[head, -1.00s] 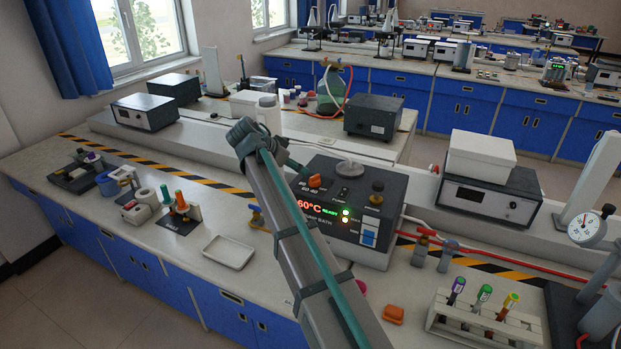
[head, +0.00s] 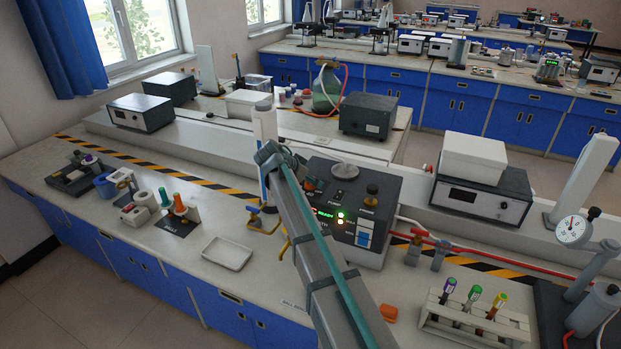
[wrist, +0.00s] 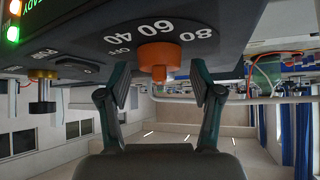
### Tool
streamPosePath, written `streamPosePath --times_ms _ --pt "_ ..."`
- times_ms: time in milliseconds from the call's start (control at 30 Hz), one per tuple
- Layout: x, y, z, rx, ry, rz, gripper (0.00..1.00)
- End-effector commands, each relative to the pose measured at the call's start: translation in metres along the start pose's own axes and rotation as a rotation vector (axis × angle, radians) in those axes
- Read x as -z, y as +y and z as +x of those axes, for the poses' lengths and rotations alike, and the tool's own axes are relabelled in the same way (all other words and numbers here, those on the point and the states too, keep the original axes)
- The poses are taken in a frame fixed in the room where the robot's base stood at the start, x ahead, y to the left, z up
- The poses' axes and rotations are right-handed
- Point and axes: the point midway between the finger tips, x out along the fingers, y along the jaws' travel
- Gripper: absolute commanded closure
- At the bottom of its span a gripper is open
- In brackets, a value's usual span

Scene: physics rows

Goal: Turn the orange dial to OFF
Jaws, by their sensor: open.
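The orange dial (wrist: 158,54) is on the dark top panel of the water bath, with OFF, 40, 60 and 80 printed around it in the wrist view. In the head view only a sliver of the orange dial (head: 308,184) shows beside my arm. My gripper (wrist: 160,86) is open and empty, with one finger on each side of the dial's line and the dial ahead of the gap. Contact with the dial is not visible. Which mark the dial points to cannot be told. The water bath (head: 372,240) has a lit display, partly hidden by my arm.
Hoses run right of the bath.

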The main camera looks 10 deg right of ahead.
Motion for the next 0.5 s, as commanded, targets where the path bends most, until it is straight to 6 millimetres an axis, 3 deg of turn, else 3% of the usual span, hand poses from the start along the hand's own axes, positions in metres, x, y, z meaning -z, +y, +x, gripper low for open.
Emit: streamPosePath --times_ms 200,500 --pt "-0.0002 0.0000 0.0004 0.000 0.000 0.000 0.35" --pt "-0.0001 0.0000 0.0001 0.000 0.000 0.000 0.83"
